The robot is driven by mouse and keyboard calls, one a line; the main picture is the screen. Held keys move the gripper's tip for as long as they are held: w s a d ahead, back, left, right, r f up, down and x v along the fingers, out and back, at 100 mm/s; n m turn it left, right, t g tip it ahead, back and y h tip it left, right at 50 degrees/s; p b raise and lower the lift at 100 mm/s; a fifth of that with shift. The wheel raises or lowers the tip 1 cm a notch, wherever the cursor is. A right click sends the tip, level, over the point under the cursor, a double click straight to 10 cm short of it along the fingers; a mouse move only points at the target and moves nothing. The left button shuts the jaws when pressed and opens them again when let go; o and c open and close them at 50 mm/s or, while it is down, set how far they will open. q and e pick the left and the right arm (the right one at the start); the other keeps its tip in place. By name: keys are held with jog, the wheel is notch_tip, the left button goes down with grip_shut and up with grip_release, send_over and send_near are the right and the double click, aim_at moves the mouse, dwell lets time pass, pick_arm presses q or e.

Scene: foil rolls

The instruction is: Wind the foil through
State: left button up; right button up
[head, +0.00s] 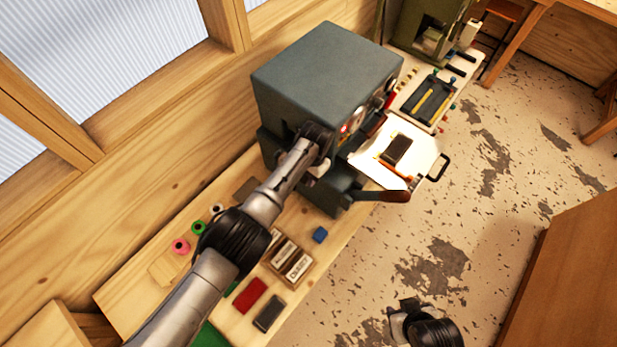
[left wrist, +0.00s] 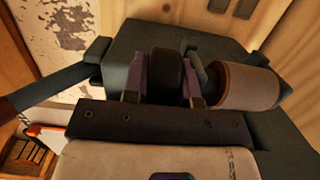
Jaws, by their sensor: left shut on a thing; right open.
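The grey-green press (head: 320,75) stands on the wooden bench. My left arm reaches to its near side, and my left gripper (head: 318,168) is there, mostly hidden by my own wrist. In the left wrist view my left gripper (left wrist: 165,90) has its two fingers either side of a dark round knob (left wrist: 166,68) and is shut on it. A tan-brown roll (left wrist: 250,86), which looks like a foil roll, sits just right of the fingers, on the press. No foil strip can be made out. My right gripper (head: 402,318) is low in the head view, open and empty, away from the press.
A white plate (head: 370,168) with a dark block (head: 396,149) juts from the press front. A brown-handled lever (head: 394,196) sticks out below. Small coloured rolls (head: 181,246), a type box (head: 290,262) and a red block (head: 250,296) lie on the bench. Open floor lies right.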

pick_arm(q)
jog(key=shift+f, duration=0.1)
dwell(0.4)
jog(key=o, duration=0.9)
jog(key=r, duration=0.4)
jog(key=w+d+r, duration=0.1)
jog(key=r, duration=0.4)
jog(key=w+r, duration=0.1)
jog(key=r, duration=0.3)
jog(key=shift+d+r+b, duration=0.25)
jog(key=shift+r+b, duration=0.1)
